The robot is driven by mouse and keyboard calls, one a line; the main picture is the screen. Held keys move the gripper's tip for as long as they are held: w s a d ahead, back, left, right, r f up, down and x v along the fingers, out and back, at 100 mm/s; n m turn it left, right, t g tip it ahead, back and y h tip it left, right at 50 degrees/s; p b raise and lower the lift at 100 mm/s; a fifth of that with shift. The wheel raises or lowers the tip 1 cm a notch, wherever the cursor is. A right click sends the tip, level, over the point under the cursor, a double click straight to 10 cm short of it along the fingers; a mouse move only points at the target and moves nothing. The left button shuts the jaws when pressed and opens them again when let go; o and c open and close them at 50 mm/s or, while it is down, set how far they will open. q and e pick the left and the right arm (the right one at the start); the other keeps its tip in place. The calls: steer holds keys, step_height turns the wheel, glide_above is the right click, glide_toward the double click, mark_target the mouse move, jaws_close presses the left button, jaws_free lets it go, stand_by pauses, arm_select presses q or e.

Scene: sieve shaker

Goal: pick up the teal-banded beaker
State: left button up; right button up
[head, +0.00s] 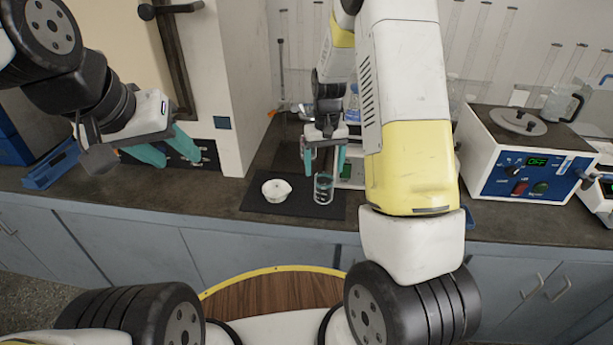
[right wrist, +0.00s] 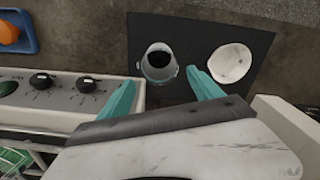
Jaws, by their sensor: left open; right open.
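The teal-banded beaker (head: 323,189) is a small clear glass standing upright on a dark mat (head: 255,203) on the counter. In the right wrist view the beaker (right wrist: 159,63) shows from above, with its dark inside visible. My right gripper (head: 325,165) is open and just above and behind the beaker in the head view. In the right wrist view its teal fingers (right wrist: 160,90) lie either side of and short of the beaker, apart from it. My left gripper (head: 178,155) is open and empty, far to the left over the counter.
A white dish (head: 276,190) sits left of the beaker on the same mat, and shows close beside it in the right wrist view (right wrist: 230,63). A panel with knobs (right wrist: 65,88) borders the mat. A sieve shaker unit (head: 525,155) stands at right. A blue tray (head: 50,165) lies at far left.

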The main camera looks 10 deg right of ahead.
mark_target(323, 187)
steer(key=f, duration=0.8)
steer(key=shift+s+a+f, duration=0.1)
steer(key=shift+s, duration=0.3)
steer(key=c, duration=1.4)
steer(key=shift+c, duration=0.3)
